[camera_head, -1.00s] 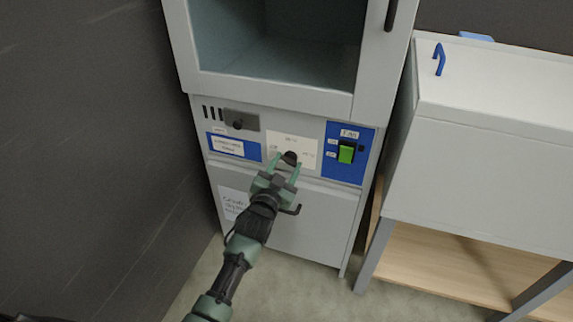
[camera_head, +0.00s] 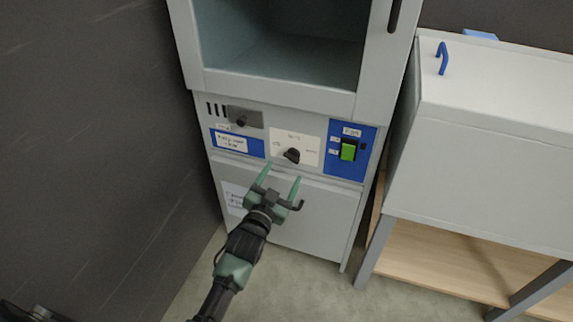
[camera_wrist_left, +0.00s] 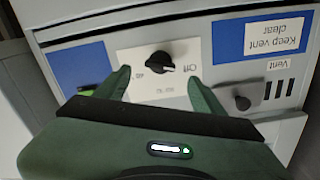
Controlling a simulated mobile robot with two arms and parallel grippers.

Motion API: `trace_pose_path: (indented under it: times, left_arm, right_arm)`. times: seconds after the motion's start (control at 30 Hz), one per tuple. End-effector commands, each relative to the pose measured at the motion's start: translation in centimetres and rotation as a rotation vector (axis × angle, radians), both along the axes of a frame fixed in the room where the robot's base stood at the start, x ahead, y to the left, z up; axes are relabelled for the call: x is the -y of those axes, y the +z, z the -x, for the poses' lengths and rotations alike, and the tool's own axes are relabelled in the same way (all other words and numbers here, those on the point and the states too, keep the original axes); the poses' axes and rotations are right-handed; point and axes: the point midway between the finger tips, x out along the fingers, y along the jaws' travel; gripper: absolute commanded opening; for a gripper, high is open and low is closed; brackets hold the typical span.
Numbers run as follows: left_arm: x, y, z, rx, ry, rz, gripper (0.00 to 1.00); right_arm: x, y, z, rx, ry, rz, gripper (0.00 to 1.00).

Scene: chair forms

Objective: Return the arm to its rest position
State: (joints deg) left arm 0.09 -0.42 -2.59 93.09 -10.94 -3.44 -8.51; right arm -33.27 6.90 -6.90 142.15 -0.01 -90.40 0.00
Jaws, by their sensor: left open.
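My left gripper (camera_head: 279,181) is open and empty, with its green fingers apart below the control panel of a grey cabinet. Its arm comes up from the bottom of the head view. A black knob (camera_head: 292,155) on a white plate sits just beyond the fingertips, apart from them. In the left wrist view the knob (camera_wrist_left: 159,62) shows between and beyond the two fingers (camera_wrist_left: 157,88). My right gripper is not in view.
A dark wall (camera_head: 90,130) stands left. A white box (camera_head: 490,110) on a wooden-shelved stand is right.

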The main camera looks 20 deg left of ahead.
Motion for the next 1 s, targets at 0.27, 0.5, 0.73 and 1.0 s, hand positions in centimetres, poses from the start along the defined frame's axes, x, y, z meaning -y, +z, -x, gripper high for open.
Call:
trace_pose_path:
  times: [0.27, 0.5, 0.73, 1.0]
  left_arm:
    - [-0.1, 0.0, 1.6, 0.001, 0.001, 0.0, 0.69]
    - [-0.1, 0.0, 1.6, 0.001, 0.0, 0.0, 0.69]
    - [-0.2, -0.4, 2.0, -0.024, 0.004, 0.003, 0.69]
    - [-1.3, -6.0, 9.8, -0.414, 0.053, 0.064, 0.69]
  right_arm:
    - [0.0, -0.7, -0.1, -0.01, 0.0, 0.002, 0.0]
    - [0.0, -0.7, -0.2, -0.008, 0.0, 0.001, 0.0]
    - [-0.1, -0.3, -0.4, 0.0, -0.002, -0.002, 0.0]
    - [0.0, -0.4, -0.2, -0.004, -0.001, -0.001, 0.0]
